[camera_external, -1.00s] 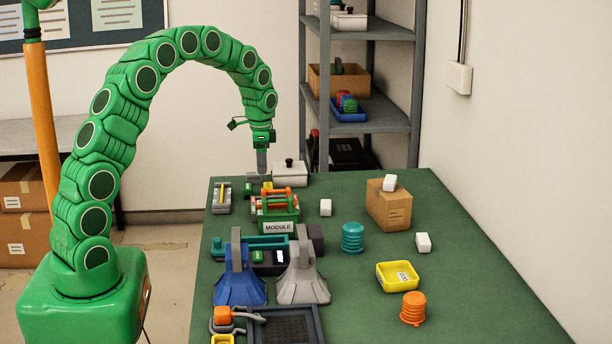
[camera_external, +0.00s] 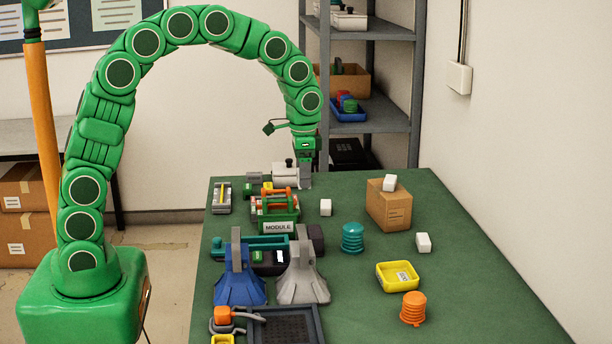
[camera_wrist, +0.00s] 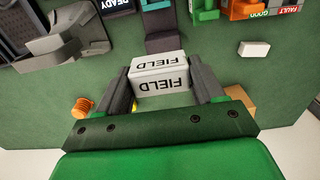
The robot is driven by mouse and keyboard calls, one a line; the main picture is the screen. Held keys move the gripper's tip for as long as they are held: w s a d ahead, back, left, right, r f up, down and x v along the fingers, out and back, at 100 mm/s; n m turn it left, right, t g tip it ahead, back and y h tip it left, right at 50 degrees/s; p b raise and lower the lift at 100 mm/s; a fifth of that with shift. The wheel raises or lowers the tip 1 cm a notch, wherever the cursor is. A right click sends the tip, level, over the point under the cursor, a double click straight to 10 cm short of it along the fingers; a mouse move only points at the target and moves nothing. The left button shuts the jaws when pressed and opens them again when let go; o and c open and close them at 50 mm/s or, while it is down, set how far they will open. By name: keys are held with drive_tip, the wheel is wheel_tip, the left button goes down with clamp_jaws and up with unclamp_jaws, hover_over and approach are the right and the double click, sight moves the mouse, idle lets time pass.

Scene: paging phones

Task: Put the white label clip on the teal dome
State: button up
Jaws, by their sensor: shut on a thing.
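My gripper (camera_external: 305,181) hangs above the far part of the green table, in front of the white lidded box. In the wrist view my gripper (camera_wrist: 162,80) is shut on a white label clip (camera_wrist: 160,84) marked FIELD, held between both fingers. I cannot make out the clip clearly in the external view. The teal dome (camera_external: 352,238), ribbed and upright, stands on the table mid-right, nearer the camera than my gripper and apart from it. I cannot see the teal dome in the wrist view; the clip and gripper may hide it.
An orange dome (camera_external: 413,308), a yellow tray (camera_external: 397,289) and a cardboard box (camera_external: 389,212) stand around the teal dome. White blocks (camera_external: 326,207) (camera_external: 423,242) lie on the table. Grey (camera_external: 302,285) and blue (camera_external: 239,286) stands and a MODULE crate (camera_external: 278,227) crowd the left.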

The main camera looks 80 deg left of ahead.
drive_tip(key=d, duration=0.4)
hover_over(353, 226)
drive_tip(key=f, duration=0.8)
drive_tip(key=shift+s+f, duration=0.1)
drive_tip(key=shift+s, duration=0.15)
drive_tip(key=shift+w+a+f, duration=0.1)
drive_tip(key=shift+w+f, duration=0.3)
drive_tip(key=shift+f, duration=1.6)
drive_tip(key=shift+f, duration=0.1)
drive_tip(key=o, duration=1)
